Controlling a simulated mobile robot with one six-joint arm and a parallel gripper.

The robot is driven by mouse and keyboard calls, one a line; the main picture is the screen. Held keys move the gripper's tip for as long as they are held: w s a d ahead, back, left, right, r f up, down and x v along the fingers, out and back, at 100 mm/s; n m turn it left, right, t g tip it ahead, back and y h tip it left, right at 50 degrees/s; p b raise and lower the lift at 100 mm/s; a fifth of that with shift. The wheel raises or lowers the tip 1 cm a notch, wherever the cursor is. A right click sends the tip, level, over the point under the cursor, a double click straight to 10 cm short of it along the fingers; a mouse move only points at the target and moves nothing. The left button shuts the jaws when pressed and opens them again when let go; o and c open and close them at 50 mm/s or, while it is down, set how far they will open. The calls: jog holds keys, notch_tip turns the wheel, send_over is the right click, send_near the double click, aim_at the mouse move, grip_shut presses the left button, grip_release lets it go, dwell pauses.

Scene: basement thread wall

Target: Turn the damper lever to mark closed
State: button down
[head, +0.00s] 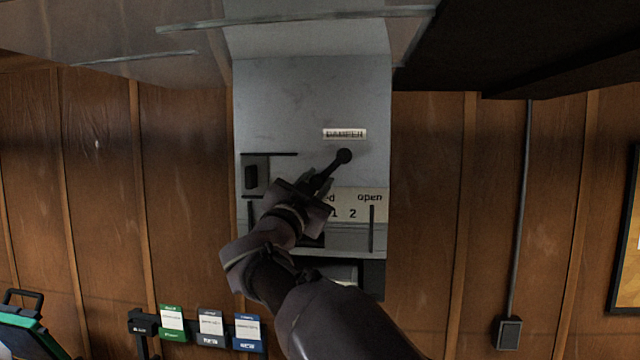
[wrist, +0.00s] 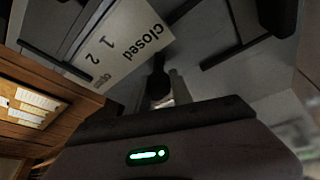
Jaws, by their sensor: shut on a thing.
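The dark damper lever (head: 331,169) hangs from a round pivot on the grey duct box, under the DAMPER label (head: 345,133). It slants down and to the left, and its lower end is hidden by my gripper (head: 318,183), which is shut on it. The pale mark plate (head: 372,206) below reads "open" at right and "1 2"; my gripper covers most of "closed" at its left. In the wrist view the plate (wrist: 118,48) shows "closed", "1", "2" and a dim "open". The lever (wrist: 159,82) stands beside a pale finger there, near the "closed" end.
A dark box (head: 256,175) with a rail sits on the duct's left side, close to my gripper. Green, grey and blue tags (head: 210,326) hang at lower left. Wood panelling lies on both sides.

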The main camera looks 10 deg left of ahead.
jog(key=shift+r, duration=0.1)
dwell(0.3)
jog(key=c, duration=1.1)
grip_release()
jog(key=shift+c, duration=0.2)
jog(key=b+v, duration=0.6)
jog(key=v, duration=1.1)
jog(key=shift+s, duration=0.15)
jog(key=shift+a, duration=0.15)
